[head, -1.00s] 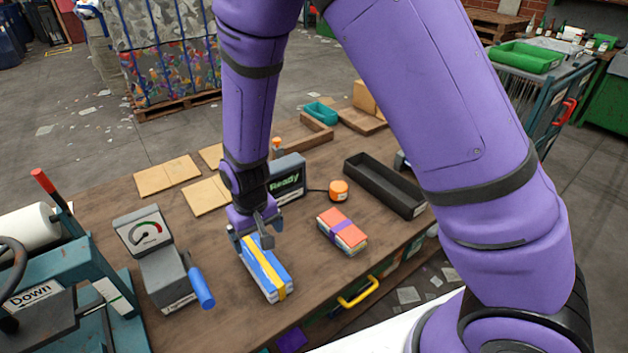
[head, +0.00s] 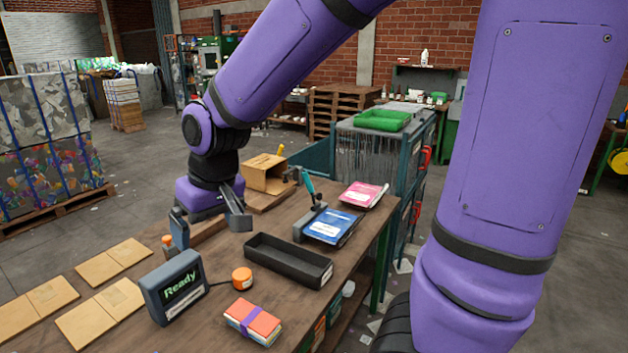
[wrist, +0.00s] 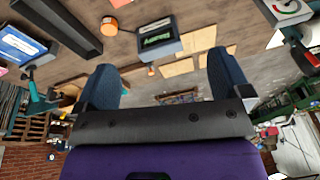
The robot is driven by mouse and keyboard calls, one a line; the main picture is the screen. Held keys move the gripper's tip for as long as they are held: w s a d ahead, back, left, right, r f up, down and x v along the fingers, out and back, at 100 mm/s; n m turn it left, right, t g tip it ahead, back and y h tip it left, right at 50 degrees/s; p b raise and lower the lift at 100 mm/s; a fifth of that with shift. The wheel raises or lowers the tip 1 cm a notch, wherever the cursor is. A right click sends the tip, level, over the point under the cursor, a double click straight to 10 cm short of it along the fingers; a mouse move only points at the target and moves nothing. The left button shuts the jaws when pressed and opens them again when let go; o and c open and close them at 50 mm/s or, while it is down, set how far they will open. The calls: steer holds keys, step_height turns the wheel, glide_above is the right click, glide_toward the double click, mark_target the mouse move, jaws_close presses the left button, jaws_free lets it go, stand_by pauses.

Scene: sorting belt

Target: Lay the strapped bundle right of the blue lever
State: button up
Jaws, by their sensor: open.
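A bundle (head: 254,322) of orange and white layers with a purple strap lies flat on the near part of the table in the head view. The blue-and-white bundle with a yellow strap and the blue lever, both in the earlier head frame, are outside the head view now. The gauge unit (wrist: 288,9) shows in part at the top right of the wrist view; its blue lever cannot be made out. My gripper (head: 207,222) is open and raised near the table's far part. The wrist view shows nothing between its fingers (wrist: 164,75).
A black tray (head: 268,245), an orange puck (head: 242,277) and a Ready display (head: 172,287) stand on the table (head: 215,305). Cardboard sheets (head: 100,313) lie at left. A blue pack (head: 332,225) and a pink pack (head: 364,194) lie near the right edge.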

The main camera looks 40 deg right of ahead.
steer(key=s+d+r+t, duration=0.1)
steer(key=s+d+r, duration=0.4)
steer(key=s, duration=0.2)
steer(key=s+d+r+m+t+h, duration=0.1)
steer(key=s+d+r, duration=0.4)
steer(key=s, duration=0.3)
steer(key=shift+m+t, duration=0.3)
steer(key=shift+d, duration=0.1)
